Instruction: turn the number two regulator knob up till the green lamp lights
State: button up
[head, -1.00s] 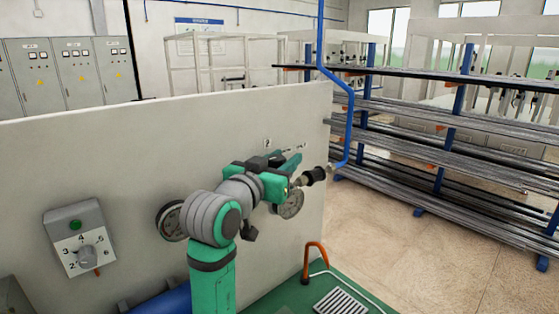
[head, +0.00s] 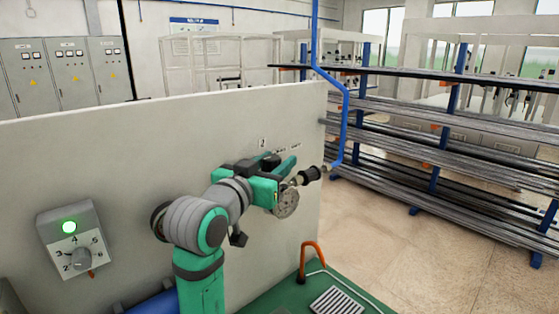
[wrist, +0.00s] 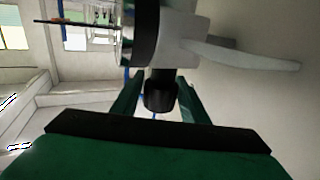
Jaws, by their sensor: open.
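The regulator knob (head: 309,175), black and round, sticks out near the panel's right edge, beside a round gauge (head: 287,204) and below a small number label, seemingly 2 (head: 262,143). My gripper (head: 291,178) is open at this knob. In the wrist view the dark knob (wrist: 160,92) lies between my two green fingers, with a gap on each side. The green lamp (head: 69,227) glows brightly on the grey box at the left. The gauge body hides part of the regulator in the wrist view.
The grey box carries a numbered dial (head: 81,258) under the lamp. A blue pipe (head: 346,115) rises at the panel's right edge. Racks (head: 440,140) of long bars stand beyond it.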

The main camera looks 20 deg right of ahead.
aim_at(267, 170)
jog(key=v, duration=0.9)
jog(key=shift+d, duration=0.1)
